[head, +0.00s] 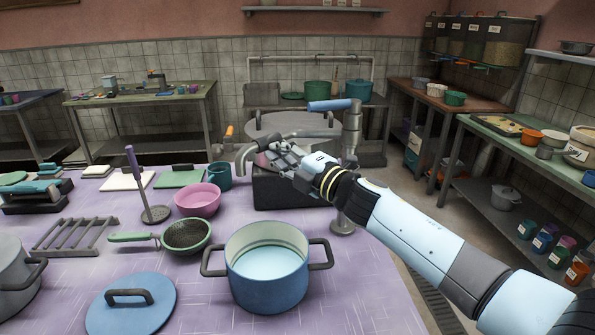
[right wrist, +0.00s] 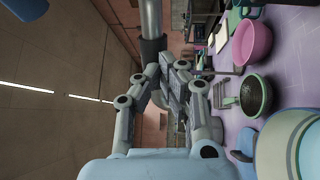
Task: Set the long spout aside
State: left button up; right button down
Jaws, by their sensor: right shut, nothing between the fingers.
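A grey metal pipe with a downturned end (head: 241,157), which looks like the long spout, shows just left of my right gripper (head: 270,150) in the head view. The gripper covers part of it, and I cannot tell how it joins the machine behind. My right gripper is shut and empty, close to the pipe. In the right wrist view a grey tube with a dark collar (right wrist: 152,48) stands just beyond the fingertips (right wrist: 157,80); I cannot tell if they touch it. My left gripper is not in view.
A steel column (head: 352,130) with a blue handle stands behind my right arm. A blue pot (head: 268,282), pink bowl (head: 198,199), strainer (head: 186,236) and blue lid (head: 131,303) are on the purple table. Bare cloth (head: 370,305) shows right of the pot.

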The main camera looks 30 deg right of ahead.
aim_at(276, 140)
jog(key=w+h, duration=0.1)
jog(key=w+d+m+h+b, duration=0.1)
jog(key=w, duration=0.1)
jog(key=shift+w+f, duration=0.1)
jog(key=shift+w, duration=0.55)
jog(key=shift+w+d, duration=0.35)
jog(key=shift+w, duration=0.2)
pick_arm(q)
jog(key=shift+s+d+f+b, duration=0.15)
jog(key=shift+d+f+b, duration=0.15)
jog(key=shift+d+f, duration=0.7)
pick_arm(e)
jog(key=shift+w+d+r+t, duration=0.1)
jog(key=shift+w+r+t, duration=0.1)
jog(key=shift+t, duration=0.1)
jog(key=shift+w, duration=0.1)
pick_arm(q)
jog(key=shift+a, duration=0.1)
pick_arm(e)
jog(key=shift+d, duration=0.1)
